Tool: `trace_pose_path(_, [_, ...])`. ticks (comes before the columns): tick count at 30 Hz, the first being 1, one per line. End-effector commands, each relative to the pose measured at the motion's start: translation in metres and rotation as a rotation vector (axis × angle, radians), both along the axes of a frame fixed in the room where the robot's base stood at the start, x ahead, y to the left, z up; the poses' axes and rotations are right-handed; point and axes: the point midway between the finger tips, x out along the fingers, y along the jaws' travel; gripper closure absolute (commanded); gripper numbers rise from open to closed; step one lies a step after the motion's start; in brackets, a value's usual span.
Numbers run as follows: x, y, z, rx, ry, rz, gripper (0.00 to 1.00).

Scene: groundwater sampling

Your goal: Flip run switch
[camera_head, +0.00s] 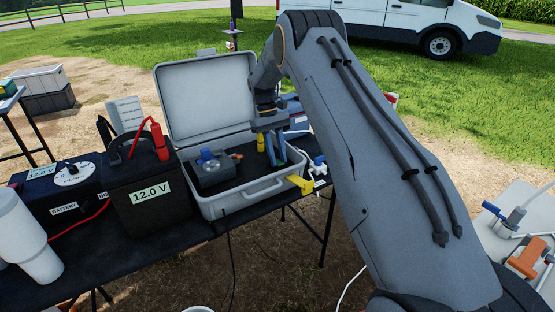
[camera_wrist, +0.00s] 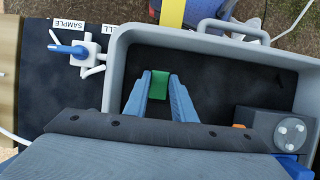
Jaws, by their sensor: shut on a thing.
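The grey open case (camera_head: 262,200) stands on the black table; it also fills much of the wrist view (camera_wrist: 210,45). My gripper (camera_head: 276,160) reaches down into the right part of the case. In the wrist view its two blue fingers (camera_wrist: 160,78) are shut on a small green piece (camera_wrist: 160,84), which may be the switch; I cannot tell for certain. The fingers hide its sides. A grey pump unit (camera_head: 213,172) with a blue part on it sits in the left of the case, apart from the fingers; it also shows in the wrist view (camera_wrist: 262,124).
A black 12.0 V battery (camera_head: 147,195) with a red clamp stands left of the case. A yellow tag (camera_head: 300,184) sticks out at the case's front right corner. A white valve with a blue handle (camera_wrist: 85,52) lies beside the case, near a SAMPLE label.

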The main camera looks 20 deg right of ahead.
Motion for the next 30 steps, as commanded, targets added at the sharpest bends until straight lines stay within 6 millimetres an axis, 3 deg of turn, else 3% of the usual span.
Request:
trace_pose_path(6, [-0.001, 0.0, -0.001, 0.001, 0.001, 0.0, 0.99])
trace_pose_path(7, [-0.001, 0.0, -0.001, 0.001, 0.001, 0.0, 0.72])
trace_pose_path(10, [-0.001, 0.0, 0.0, 0.0, 0.001, 0.0, 0.58])
trace_pose_path(20, [0.001, 0.0, 0.003, 0.001, -0.002, 0.0, 0.58])
trace_pose_path(30, [0.021, 0.006, 0.047, 0.0, -0.003, 0.0, 0.58])
